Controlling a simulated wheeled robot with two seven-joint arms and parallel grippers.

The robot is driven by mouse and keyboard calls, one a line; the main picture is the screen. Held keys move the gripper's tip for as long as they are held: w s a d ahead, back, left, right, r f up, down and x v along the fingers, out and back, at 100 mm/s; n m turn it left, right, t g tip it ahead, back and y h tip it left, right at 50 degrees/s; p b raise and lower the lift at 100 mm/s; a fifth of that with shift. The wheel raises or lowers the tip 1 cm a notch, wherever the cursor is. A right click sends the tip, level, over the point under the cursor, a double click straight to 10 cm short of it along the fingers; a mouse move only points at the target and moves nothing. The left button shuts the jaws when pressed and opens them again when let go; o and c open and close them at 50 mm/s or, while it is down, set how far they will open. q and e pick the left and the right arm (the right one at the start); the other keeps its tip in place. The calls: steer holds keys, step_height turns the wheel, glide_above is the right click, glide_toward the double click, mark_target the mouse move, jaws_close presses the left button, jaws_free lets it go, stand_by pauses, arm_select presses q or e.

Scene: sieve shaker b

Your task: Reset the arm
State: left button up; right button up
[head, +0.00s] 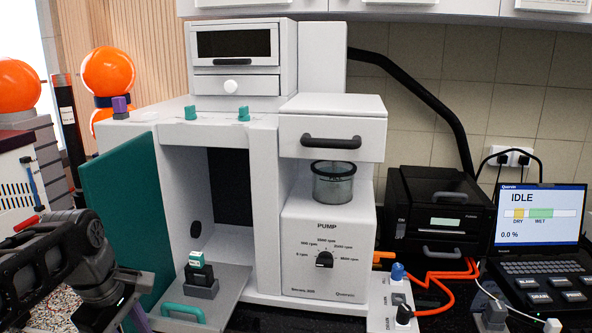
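My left arm comes in from the lower left, and its dark gripper (138,284) is in front of the open teal door (118,210) of the white machine (265,150). Its fingers are small and partly cut off or hidden, so whether they are apart or together is not clear. I see nothing plainly held in it. My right arm and gripper are not in view.
A pump unit with a knob (324,260) carries a clear cup (333,184). A laptop (540,235) reading IDLE and orange cables (440,283) are at right.

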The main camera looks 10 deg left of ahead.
arm_select(q)
steer(key=w+d+f+m+h, duration=0.1)
steer(key=w+d+f+m, duration=0.15)
steer(key=d+f, duration=0.45)
steer(key=w+d+f+m+h, duration=0.1)
steer(key=d+f+m, duration=0.2)
steer(key=f, duration=0.7)
steer(key=w+d+f+m+h, duration=0.1)
steer(key=w+d+f+m, duration=0.1)
steer(key=d+f, duration=0.5)
steer(key=s+d+f+m, duration=0.4)
steer(key=s+d+f, duration=0.2)
steer(key=s+f, duration=0.2)
steer(key=s+d+f+m+g, duration=0.1)
steer(key=s+d+f+m, duration=0.3)
steer(key=s+d+f, duration=0.3)
step_height(320, 180, down, 6)
steer(key=shift+s+r+g+h, duration=0.2)
steer(key=shift+s+g+h, duration=0.15)
steer(key=shift+s, duration=0.85)
